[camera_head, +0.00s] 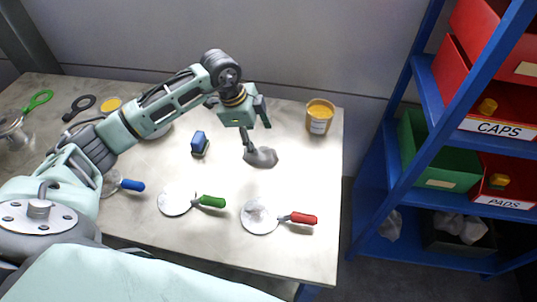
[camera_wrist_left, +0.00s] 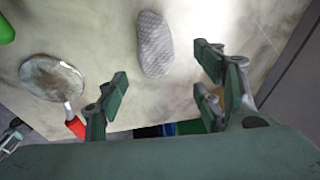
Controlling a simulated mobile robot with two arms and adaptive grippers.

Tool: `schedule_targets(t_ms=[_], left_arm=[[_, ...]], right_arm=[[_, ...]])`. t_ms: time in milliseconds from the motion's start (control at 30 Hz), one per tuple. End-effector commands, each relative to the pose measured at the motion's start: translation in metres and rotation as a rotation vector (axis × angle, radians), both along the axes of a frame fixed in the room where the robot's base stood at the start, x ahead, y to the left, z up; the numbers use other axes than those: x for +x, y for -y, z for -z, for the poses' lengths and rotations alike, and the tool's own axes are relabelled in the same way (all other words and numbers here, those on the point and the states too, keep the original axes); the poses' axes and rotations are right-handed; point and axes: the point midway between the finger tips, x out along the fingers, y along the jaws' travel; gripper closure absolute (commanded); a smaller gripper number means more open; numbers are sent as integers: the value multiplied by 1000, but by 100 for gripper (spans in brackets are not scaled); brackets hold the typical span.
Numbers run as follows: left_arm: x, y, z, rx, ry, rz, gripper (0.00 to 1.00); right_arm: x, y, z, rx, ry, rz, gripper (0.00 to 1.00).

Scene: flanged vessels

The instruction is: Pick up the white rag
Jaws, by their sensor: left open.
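A light grey, textured rag (camera_head: 262,157) lies crumpled on the table, right of centre in the head view. It also shows in the left wrist view (camera_wrist_left: 154,45), top middle, beyond and between my fingers. My left gripper (camera_head: 258,128) hangs over the rag's far side, fingers pointing down. In the left wrist view my left gripper (camera_wrist_left: 160,78) is spread wide with nothing between its fingertips. In the head view one finger overlaps the rag's upper left edge; I cannot tell whether it touches.
On the table (camera_head: 325,200) lie round discs with red (camera_head: 303,218), green (camera_head: 211,201) and blue (camera_head: 132,185) handles. A blue shelf (camera_head: 377,200) with bins stands at right.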

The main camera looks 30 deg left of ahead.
Motion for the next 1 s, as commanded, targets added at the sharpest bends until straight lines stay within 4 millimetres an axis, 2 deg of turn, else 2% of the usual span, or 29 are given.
schedule_targets(t_ms=[267, 367, 500, 800, 1000], left_arm=[[1, 6, 31, 0, -6, 2, 38], [0, 7, 46, 1, -6, 3, 38], [5, 11, 64, 0, -3, 4, 38], [6, 11, 70, 1, 0, 5, 39], [6, 11, 69, 2, 0, 5, 57]], right_arm=[[0, -21, -17, 25, 1, 7, 56], [0, -21, -26, 25, 1, 6, 56], [0, -16, -27, 19, 1, 4, 56], [0, -9, -27, 11, 1, 2, 56], [0, -9, -27, 10, 1, 3, 56]])
